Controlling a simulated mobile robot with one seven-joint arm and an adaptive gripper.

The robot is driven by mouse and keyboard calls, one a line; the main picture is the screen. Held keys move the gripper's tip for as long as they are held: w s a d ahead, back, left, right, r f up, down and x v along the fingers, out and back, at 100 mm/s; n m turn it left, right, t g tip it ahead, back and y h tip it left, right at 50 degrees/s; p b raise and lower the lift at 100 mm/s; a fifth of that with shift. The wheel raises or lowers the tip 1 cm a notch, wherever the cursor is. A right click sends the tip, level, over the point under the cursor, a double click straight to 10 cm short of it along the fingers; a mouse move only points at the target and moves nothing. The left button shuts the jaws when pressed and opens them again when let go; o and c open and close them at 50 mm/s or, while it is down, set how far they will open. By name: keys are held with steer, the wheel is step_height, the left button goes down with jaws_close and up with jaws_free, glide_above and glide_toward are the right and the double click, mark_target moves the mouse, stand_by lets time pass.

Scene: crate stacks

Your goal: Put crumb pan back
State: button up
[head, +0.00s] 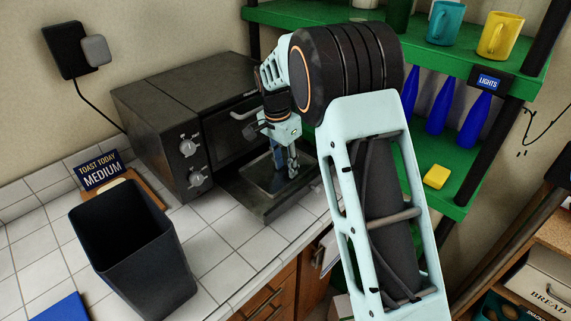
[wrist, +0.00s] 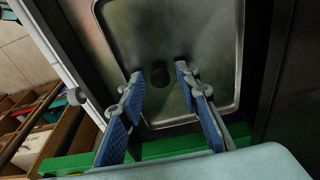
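The black toaster oven (head: 165,125) stands on the tiled counter against the wall. The crumb pan (head: 248,196), dark with a greyer recessed middle, sticks out from the low front of the oven. In the wrist view the pan (wrist: 215,60) shows a raised metal rim and a dark round patch in its middle; I cannot tell whether that is a mark or a shadow. My gripper (head: 288,172) points down over the pan. In the wrist view my gripper (wrist: 158,88) has its blue-padded fingers apart with nothing between them. Contact with the pan cannot be told.
A dark open bin (head: 140,255) stands on the counter left of the oven, by a "Toast today medium" sign (head: 100,170). Green shelves (head: 425,165) with mugs, blue bottles and a yellow sponge (head: 436,176) rise at the right.

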mark_target(281, 177)
step_height(281, 177, up, 12)
steer(key=s+a, duration=0.1)
steer(key=shift+s+a, duration=0.15)
steer(key=shift+s, duration=0.05)
stand_by(0.4)
steer(key=shift+r, duration=0.1)
